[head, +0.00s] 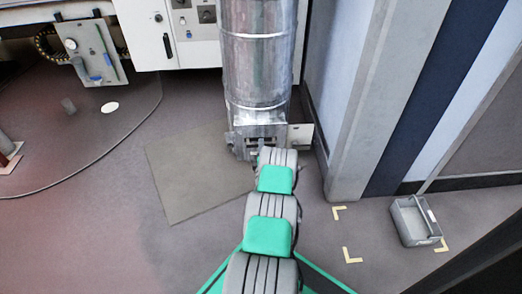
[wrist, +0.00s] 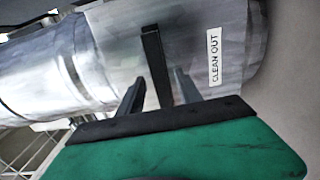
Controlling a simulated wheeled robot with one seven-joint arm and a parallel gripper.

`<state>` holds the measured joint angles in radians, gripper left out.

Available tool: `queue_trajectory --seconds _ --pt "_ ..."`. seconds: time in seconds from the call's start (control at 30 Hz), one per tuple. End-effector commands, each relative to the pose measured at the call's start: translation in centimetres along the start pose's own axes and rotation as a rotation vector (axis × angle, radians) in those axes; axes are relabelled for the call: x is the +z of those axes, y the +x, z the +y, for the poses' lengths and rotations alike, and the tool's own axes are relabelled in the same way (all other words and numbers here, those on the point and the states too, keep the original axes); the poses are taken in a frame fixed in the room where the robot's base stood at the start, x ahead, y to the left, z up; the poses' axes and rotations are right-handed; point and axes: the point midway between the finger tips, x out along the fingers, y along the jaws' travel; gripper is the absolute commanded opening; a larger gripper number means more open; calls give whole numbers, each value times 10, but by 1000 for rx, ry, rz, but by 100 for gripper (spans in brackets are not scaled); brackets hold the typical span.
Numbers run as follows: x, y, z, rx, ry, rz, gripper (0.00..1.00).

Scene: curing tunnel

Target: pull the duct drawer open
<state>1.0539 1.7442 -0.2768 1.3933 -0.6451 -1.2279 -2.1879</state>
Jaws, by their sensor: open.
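The silver duct (head: 254,60) stands upright, with a box-like foot (head: 240,140) at the floor. In the wrist view its metal face carries a "CLEAN OUT" label (wrist: 214,57) and a dark upright bar (wrist: 152,50) that looks like the drawer's handle. My gripper (wrist: 159,77) is open, one finger to each side of this bar, with no visible grip on it. Whether the fingers touch it I cannot tell. The drawer's seams are not clear.
A flat tan panel (head: 195,175) lies on the floor left of the foot. A grey wall column (head: 355,120) stands close on the right. A grey bin (head: 408,222) sits on the floor at right, near yellow corner marks (head: 351,255). A white cabinet (head: 150,35) stands behind.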

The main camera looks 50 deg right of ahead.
Motion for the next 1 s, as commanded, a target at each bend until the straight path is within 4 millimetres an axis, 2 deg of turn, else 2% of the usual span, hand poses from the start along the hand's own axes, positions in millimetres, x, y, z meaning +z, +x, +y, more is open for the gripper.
queue_trajectory --seconds 0.17,0.43,0.9,1.0 --pt "-1 16 -2 -1 0 0 42" --pt "0 18 0 -3 2 -1 42" --pt "0 18 0 -3 1 -1 4" --pt "0 18 0 -3 1 -1 0"
